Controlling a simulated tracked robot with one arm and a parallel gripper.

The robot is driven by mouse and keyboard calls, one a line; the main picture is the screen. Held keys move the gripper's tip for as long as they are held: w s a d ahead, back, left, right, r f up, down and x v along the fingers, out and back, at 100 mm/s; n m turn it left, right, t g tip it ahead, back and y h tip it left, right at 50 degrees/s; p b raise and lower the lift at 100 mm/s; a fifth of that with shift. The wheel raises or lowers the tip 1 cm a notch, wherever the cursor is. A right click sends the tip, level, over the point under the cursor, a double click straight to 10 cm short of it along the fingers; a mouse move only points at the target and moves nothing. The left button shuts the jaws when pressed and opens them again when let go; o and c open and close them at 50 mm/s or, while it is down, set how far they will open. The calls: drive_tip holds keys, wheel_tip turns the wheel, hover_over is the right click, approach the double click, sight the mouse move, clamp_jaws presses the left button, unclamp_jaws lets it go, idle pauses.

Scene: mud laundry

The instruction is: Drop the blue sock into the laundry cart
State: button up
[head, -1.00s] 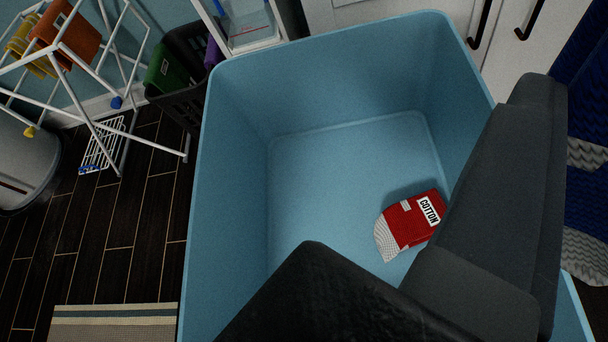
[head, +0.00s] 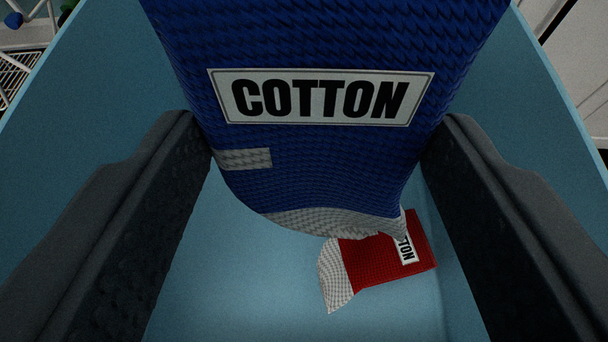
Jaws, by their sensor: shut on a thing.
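The blue sock (head: 320,165) is large in the head view, with a white COTTON label and a pale grey-white end. My gripper (head: 318,150) is shut on it, with one dark finger at its left side and one at its right. The sock is held over the light-blue laundry cart (head: 60,130), whose walls show on both sides. The cart's floor (head: 230,290) lies below. The sock hides part of the cart's inside.
A red sock (head: 385,260) with a white end and a COTTON label lies on the cart's floor, partly covered by the blue sock in the view. A white rack (head: 15,75) shows outside the cart at the upper left.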

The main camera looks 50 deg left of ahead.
sight(314, 206)
drive_tip(key=shift+f+b, duration=1.95)
drive_tip(key=shift+f, duration=0.4)
drive_tip(key=o, duration=1)
drive_tip(key=shift+o, duration=0.2)
